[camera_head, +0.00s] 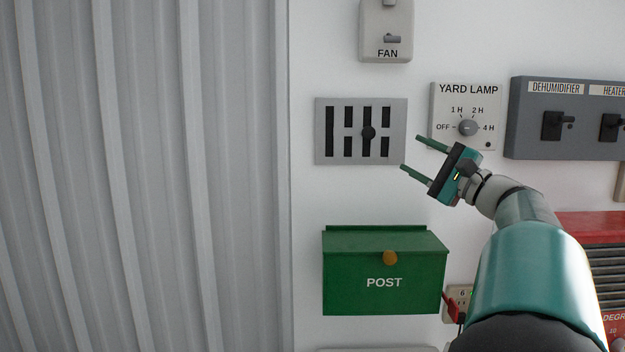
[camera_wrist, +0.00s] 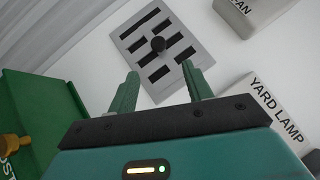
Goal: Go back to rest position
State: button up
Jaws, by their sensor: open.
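My gripper (camera_head: 418,156) is open and empty, with its two green fingers spread apart. It is in front of the white wall, just right of a grey slotted panel with a black knob (camera_head: 369,133). In the wrist view the fingers of my gripper (camera_wrist: 160,88) point toward that panel (camera_wrist: 189,58), with its knob (camera_wrist: 158,43) beyond the fingertips. The fingers appear apart from the knob. My teal arm reaches in from the lower right of the head view.
A green POST box (camera_head: 345,286) hangs below the panel. The YARD LAMP dial (camera_head: 468,127), FAN switch (camera_head: 386,38) and grey DEHUMIDIFIER switch box (camera_head: 535,140) are on the wall nearby. A red-topped unit (camera_head: 590,224) is at right. A corrugated grey surface (camera_head: 150,180) fills the left.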

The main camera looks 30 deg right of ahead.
jog(key=w+a+f+n+g+y, duration=0.2)
jog(key=a+f+n+g, duration=0.25)
jog(key=a+f, duration=0.65)
jog(key=w+a+f+n+g+y, duration=0.1)
jog(key=w+a+f+n+g, duration=0.3)
jog(key=a, duration=1.2)
jog(key=s+a+f+n+g+h, duration=0.3)
jog(key=s+a+f+n, duration=0.3)
jog(key=f, duration=0.4)
jog(key=s+a+f+n+g+h, duration=0.3)
jog(key=s+a+f+n+g, duration=0.1)
jog(key=s+a+f, duration=0.4)
jog(key=s+f+n, duration=0.1)
jog(key=s+f, duration=0.1)
jog(key=s, duration=0.1)
jog(key=shift+n, duration=0.35)
jog(key=shift+s+d, duration=0.1)
